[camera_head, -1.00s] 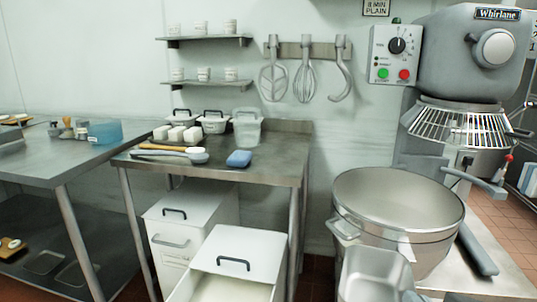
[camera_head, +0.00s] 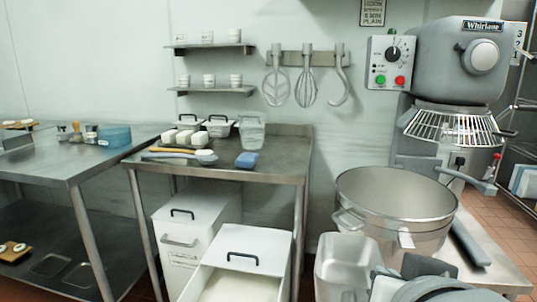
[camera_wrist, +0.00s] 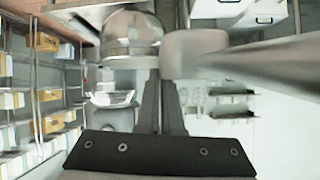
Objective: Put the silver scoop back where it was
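The silver scoop (camera_head: 343,263), a deep metal scoop with an open top, is at the bottom right of the head view, in front of the mixer bowl. My gripper (camera_head: 382,272) is at its right side and appears shut on it, with the scoop held in the air. In the wrist view the fingers (camera_wrist: 160,85) are close together, and a blurred grey metal part of the scoop (camera_wrist: 195,53) stretches right from their tips. The exact contact is hard to see.
The front white bin (camera_head: 242,262) stands open with white powder inside; another white bin (camera_head: 182,214) is behind it. The steel table (camera_head: 275,165) holds tubs, a blue sponge (camera_head: 246,160) and utensils. The large mixer bowl (camera_head: 397,205) and mixer (camera_head: 465,70) stand right.

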